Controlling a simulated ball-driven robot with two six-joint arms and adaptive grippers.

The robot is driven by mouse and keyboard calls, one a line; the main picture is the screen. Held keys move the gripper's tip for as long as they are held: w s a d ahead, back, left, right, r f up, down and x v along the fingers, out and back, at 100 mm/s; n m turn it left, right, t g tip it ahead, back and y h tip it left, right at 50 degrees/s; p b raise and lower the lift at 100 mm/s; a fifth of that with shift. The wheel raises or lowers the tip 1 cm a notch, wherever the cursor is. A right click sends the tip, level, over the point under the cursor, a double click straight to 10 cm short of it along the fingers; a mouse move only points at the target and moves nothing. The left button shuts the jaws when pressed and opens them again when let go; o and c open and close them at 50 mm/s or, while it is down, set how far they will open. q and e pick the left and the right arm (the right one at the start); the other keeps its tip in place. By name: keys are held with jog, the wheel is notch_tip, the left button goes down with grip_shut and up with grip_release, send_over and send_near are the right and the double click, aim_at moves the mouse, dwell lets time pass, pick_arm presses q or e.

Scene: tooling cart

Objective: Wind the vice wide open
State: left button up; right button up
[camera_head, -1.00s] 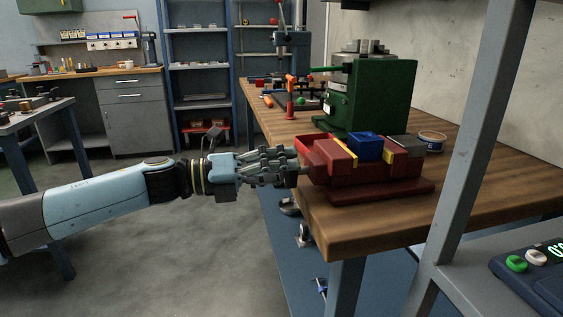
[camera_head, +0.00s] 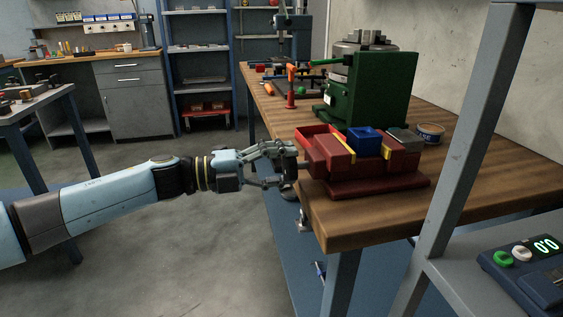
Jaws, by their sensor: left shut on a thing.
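The red vice (camera_head: 395,177) stands on the wooden bench (camera_head: 340,232) near its left front corner. Two yellow-edged jaws face each other along it, with a gap between them. A blue block or bin (camera_head: 364,138) shows in or behind this gap; I cannot tell which. My left gripper (camera_head: 287,163) comes in from the left at the vice's screw end. It is shut on the vice handle, which the fingers mostly hide. My right gripper is not in view.
A green machine (camera_head: 380,90) stands behind the vice, and a round tin (camera_head: 429,133) to its right. A grey post (camera_head: 462,130) rises at the front right.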

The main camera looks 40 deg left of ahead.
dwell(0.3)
pick_arm(q)
jog(key=o, duration=1.2)
jog(key=shift+w+d, duration=0.1)
jog(key=shift+w, duration=0.05)
jog(key=shift+c, duration=0.2)
jog(key=v, duration=1.2)
